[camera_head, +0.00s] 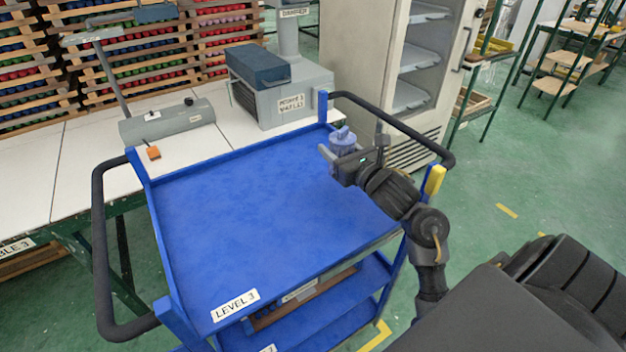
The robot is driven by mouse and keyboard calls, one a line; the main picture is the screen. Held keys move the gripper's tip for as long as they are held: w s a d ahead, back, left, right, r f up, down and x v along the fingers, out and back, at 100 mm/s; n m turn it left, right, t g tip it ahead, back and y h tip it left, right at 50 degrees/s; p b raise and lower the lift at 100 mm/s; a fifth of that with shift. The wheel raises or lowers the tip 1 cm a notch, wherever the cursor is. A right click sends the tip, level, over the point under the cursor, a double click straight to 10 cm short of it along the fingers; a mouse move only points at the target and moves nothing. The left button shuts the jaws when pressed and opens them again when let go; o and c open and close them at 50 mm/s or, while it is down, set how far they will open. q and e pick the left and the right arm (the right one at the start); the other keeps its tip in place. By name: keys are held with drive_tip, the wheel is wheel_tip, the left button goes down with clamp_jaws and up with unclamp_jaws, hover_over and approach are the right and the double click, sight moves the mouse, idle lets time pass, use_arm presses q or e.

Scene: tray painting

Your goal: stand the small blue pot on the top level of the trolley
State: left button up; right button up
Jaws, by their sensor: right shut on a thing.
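The small blue pot (343,138) is at the far right corner of the trolley's blue top level (250,210), which carries a "LEVEL 3" label at its front edge. My right gripper (334,158) is shut on the pot. The gripper and wrist hide the pot's lower part, so I cannot tell whether its base touches the top level. The pot looks upright. The rest of the top level is bare. My left gripper is not in view.
Black handles (97,230) stick out at both ends of the trolley. Behind it stands a white table (80,150) with a grey machine (290,95) and a grey cylindrical device (168,122). Green floor is free at right.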

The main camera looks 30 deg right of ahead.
wheel_tip(320, 180, down, 3)
drive_tip(key=shift+w+r, duration=0.15)
drive_tip(key=shift+r, duration=0.05)
wheel_tip(320, 180, down, 3)
drive_tip(key=shift+f, duration=0.35)
drive_tip(key=o, duration=0.7)
drive_tip(key=shift+a, duration=0.1)
drive_tip(key=shift+s+f, duration=0.1)
drive_tip(key=shift+s, duration=0.25)
drive_tip(key=s+b, duration=0.2)
drive_tip(key=s, duration=0.8)
drive_tip(key=shift+s+a, duration=0.1)
drive_tip(key=shift+s, duration=0.6)
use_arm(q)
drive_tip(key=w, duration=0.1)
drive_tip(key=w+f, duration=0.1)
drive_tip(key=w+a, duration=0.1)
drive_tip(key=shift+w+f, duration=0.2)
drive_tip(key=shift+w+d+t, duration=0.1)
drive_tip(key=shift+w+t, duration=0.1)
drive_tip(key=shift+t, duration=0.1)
